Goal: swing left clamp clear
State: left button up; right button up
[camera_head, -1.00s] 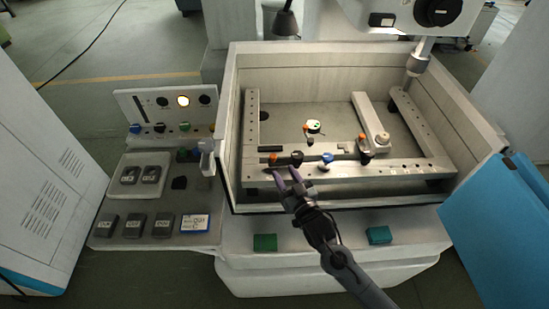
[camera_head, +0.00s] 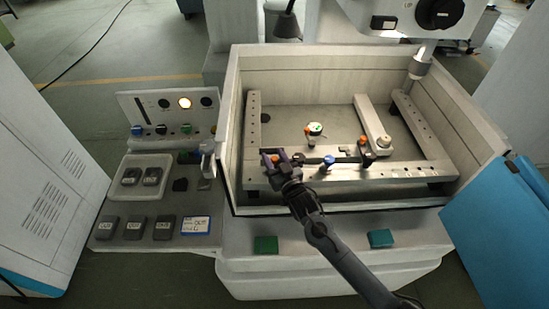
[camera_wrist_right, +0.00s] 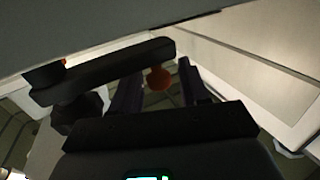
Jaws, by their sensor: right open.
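The left clamp (camera_wrist_right: 115,72) shows in the right wrist view as a dark bar with an orange ball (camera_wrist_right: 158,77) under one end and a dark pivot at the other. Its orange part (camera_head: 275,158) also shows in the head view, near the left end of the front rail. My right gripper (camera_head: 271,158) is open there, with its fingers (camera_wrist_right: 157,90) on either side of the orange ball. I cannot tell whether they touch it. My gripper hides part of the clamp in the head view. My left gripper is not in view.
The clamp sits on a metal frame (camera_head: 410,172) inside a deep tank (camera_head: 475,130). On the frame stand a blue knob (camera_head: 327,160) and another dark clamp (camera_head: 368,159). A green-topped part (camera_head: 315,129) lies behind. A control panel (camera_head: 150,247) is at left.

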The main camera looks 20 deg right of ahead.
grip_shut()
jog(key=w+m+h, duration=0.1)
jog(key=m+h, duration=0.1)
jog(key=h, duration=0.1)
jog(key=shift+w+d+b, duration=0.15)
jog(key=shift+w+b, duration=0.05)
jog(key=shift+b, duration=0.1)
jog(key=m+h, duration=0.1)
jog(key=h, duration=0.1)
jog(key=w+d+m+h+b, duration=0.1)
jog(key=shift+w+d+r+g+h, duration=0.1)
jog(key=shift+w+g+h, duration=0.05)
jog(key=shift+g+h, duration=0.25)
